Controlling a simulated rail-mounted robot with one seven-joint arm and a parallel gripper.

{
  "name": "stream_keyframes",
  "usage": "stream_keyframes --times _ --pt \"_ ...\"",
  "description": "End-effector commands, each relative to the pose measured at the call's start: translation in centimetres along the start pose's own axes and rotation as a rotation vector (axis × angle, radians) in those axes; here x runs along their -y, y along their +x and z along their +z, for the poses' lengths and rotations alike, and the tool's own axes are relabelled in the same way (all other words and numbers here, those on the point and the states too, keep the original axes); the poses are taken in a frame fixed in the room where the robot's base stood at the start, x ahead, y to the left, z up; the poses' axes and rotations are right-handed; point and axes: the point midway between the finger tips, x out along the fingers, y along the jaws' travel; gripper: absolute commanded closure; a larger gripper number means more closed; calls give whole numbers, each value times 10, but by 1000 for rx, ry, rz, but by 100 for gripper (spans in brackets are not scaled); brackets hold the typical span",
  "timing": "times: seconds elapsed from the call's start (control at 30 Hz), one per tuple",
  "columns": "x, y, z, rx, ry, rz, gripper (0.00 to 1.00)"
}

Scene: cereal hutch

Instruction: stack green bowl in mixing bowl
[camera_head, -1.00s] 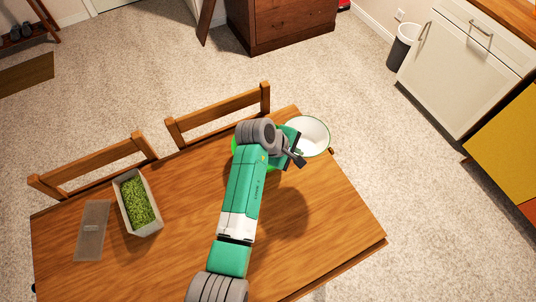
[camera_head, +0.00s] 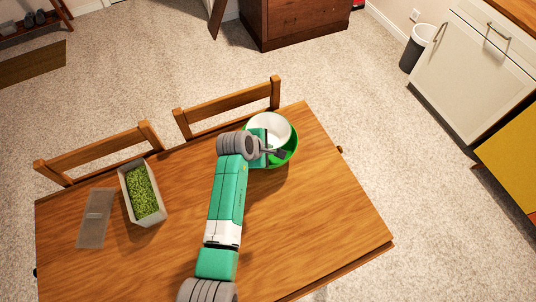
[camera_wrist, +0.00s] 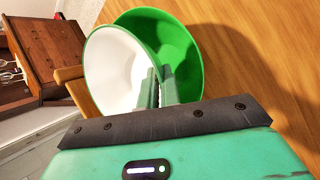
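A bowl with a white inside and green rim (camera_head: 268,127) is in my gripper (camera_head: 278,153). In the wrist view, my fingers (camera_wrist: 158,88) pinch the rim of this white-lined bowl (camera_wrist: 112,70), one finger inside and one outside. The bowl is tilted. A wider bowl, bright green inside (camera_head: 291,145), stands on the table under and behind it; this green bowl also shows in the wrist view (camera_wrist: 183,45). The white-lined bowl overlaps the green bowl's opening at the far left side. I cannot tell whether the two bowls touch.
The wooden table (camera_head: 320,210) is clear at front right. A grey planter of green grass (camera_head: 143,194) and a flat brownish panel (camera_head: 96,218) lie at left. Two chairs stand at the far edge, one (camera_head: 228,108) close behind the bowls.

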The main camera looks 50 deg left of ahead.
Motion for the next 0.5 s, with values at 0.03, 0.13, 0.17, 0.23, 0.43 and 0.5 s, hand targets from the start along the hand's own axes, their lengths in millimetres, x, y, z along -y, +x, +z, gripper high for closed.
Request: stream_keyframes --times 0.03,0.13,0.17,0.23,0.43,0.5 --pt "2 4 -2 0 0 0 100" --pt "11 18 -8 -1 0 -2 100" --pt "13 23 -10 -1 0 -2 100" --pt "17 30 -12 -1 1 -1 100" --pt "16 29 -12 0 2 0 100" --pt "17 30 -12 0 2 0 100"
